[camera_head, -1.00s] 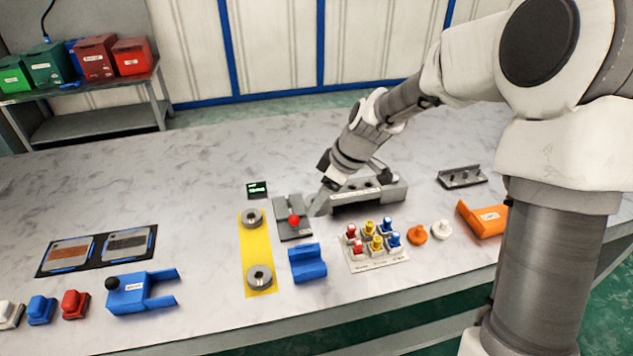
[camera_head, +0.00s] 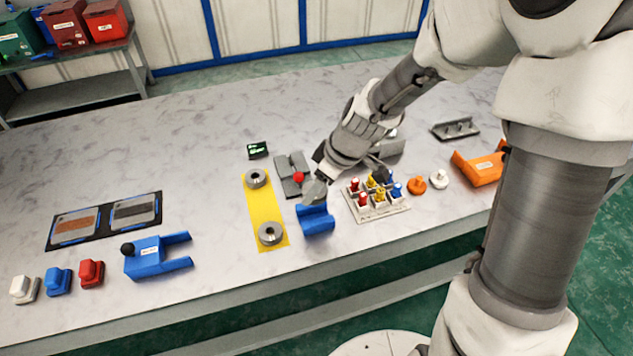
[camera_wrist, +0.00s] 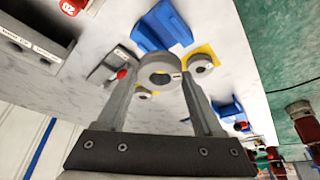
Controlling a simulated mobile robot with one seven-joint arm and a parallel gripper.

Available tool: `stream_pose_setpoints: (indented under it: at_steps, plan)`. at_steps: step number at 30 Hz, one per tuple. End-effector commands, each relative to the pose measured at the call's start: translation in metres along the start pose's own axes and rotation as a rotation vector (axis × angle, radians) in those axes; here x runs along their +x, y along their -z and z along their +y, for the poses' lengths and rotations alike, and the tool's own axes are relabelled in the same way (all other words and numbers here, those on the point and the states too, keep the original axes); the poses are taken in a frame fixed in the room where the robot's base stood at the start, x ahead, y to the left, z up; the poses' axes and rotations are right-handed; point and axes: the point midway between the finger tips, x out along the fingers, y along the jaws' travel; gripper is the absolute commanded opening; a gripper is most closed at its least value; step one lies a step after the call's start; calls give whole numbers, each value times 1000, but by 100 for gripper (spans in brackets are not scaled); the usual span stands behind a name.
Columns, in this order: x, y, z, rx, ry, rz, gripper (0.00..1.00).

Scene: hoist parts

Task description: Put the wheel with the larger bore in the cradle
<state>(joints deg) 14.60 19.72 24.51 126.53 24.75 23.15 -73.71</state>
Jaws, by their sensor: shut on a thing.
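My gripper (camera_wrist: 158,82) is shut on a grey wheel (camera_wrist: 153,78), a thick ring with a wide round bore, held between the fingertips. In the head view my gripper (camera_head: 313,190) is just behind the blue cradle (camera_head: 316,222), a block with a hollowed top; the held wheel cannot be made out there. The cradle also shows in the wrist view (camera_wrist: 162,26), empty. Two more grey wheels lie flat on the yellow strip (camera_head: 264,206): a far wheel (camera_head: 256,178) and a near wheel (camera_head: 270,233).
A grey plate with a red knob (camera_head: 298,177) stands beside my gripper. A white rack of coloured plugs (camera_head: 375,203) is right of the cradle. A blue forked block (camera_head: 157,257) lies left. The table between that block and the strip is clear.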

Motion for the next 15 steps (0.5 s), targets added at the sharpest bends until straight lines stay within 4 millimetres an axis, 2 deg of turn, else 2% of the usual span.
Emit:
stream_pose_setpoints:
  at_steps: [15]
  plan:
    - [48,-20,0,-1,0,0,0]
